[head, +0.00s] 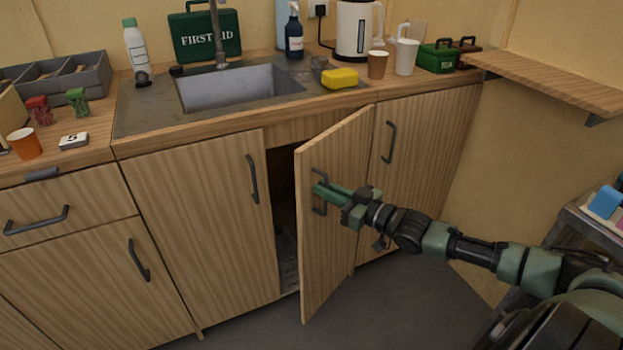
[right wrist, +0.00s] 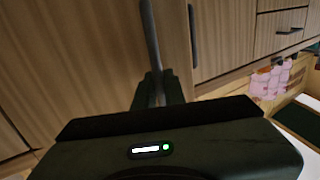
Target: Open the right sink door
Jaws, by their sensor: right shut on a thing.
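The right sink door (head: 332,240) is a wooden cabinet door under the sink, swung partly open, with a dark gap at its left. My right gripper (head: 322,190) is shut on the dark bar handle (head: 320,174) of this door. The right wrist view shows the handle (right wrist: 150,40) running up from between the fingers (right wrist: 160,88). The left sink door (head: 200,225) is closed. The sink basin (head: 235,88) is set in the counter above. The cabinet's inside is mostly dark. My left gripper is not in view.
A closed cabinet door (head: 420,160) is right of the open door. A yellow sponge (head: 340,78), a brown cup (head: 377,66) and a kettle (head: 354,30) stand on the counter. A wooden shelf (head: 545,78) juts from the right wall. Grey floor (head: 400,310) is clear before the door.

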